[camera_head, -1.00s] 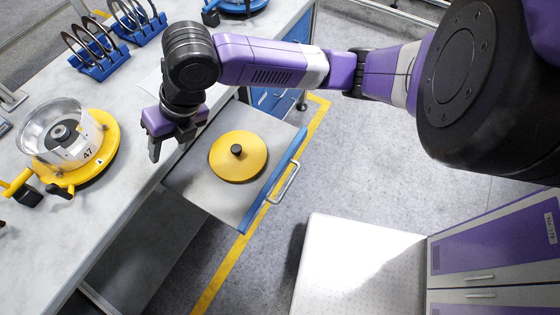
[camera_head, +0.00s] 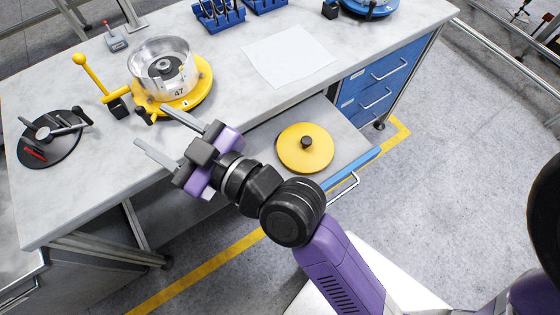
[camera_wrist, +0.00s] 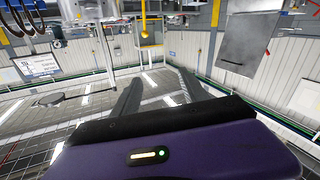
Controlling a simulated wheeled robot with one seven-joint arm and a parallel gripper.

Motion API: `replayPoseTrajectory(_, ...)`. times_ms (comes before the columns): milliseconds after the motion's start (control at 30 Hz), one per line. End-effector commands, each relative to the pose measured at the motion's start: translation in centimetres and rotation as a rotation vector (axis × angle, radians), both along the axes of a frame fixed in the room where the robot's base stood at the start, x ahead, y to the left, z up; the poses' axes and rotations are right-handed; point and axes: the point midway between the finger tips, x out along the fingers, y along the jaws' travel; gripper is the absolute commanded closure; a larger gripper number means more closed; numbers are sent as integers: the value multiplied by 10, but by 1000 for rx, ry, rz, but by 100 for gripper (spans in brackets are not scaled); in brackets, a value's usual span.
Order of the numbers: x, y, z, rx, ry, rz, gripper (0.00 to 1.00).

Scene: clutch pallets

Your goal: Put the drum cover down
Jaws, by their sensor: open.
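The drum cover, a round yellow disc with a black knob (camera_head: 304,152), lies flat in the open drawer (camera_head: 345,150) under the workbench in the head view. My gripper (camera_head: 160,131) is open and empty, left of the cover and apart from it, over the bench's front part. Its two grey fingers point toward the upper left, near the drum. The metal drum (camera_head: 150,72) marked 47 stands on a yellow round base on the bench. In the wrist view my open fingers (camera_wrist: 158,92) show with nothing between them; the cover is not in that view.
A white sheet (camera_head: 288,55) lies on the bench, with blue racks (camera_head: 218,12) behind it. A black round fixture (camera_head: 50,140) stands at the left, and a yellow-knobbed lever (camera_head: 90,70) beside the drum. Blue drawers (camera_head: 375,85) are at the right.

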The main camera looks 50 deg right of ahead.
Motion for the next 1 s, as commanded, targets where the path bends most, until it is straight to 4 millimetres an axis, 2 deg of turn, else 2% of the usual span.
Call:
replayPoseTrajectory(33, -21, 0, -20, 56, 43, -29, 48)
replayPoseTrajectory(100, -48, -8, -41, 119, 86, -78, 48)
replayPoseTrajectory(167, -73, -15, -59, 158, 121, -116, 48)
replayPoseTrajectory(300, -137, -35, -92, 209, 195, -185, 48)
replayPoseTrajectory(400, -184, -53, -106, 213, 234, -211, 48)
replayPoseTrajectory(500, -225, -71, -111, 198, 260, -214, 48)
replayPoseTrajectory(600, -255, -86, -110, 179, 275, -199, 48)
replayPoseTrajectory(767, -280, -100, -104, 157, 284, -171, 48)
replayPoseTrajectory(1000, -285, -103, -101, 153, 283, -164, 48)
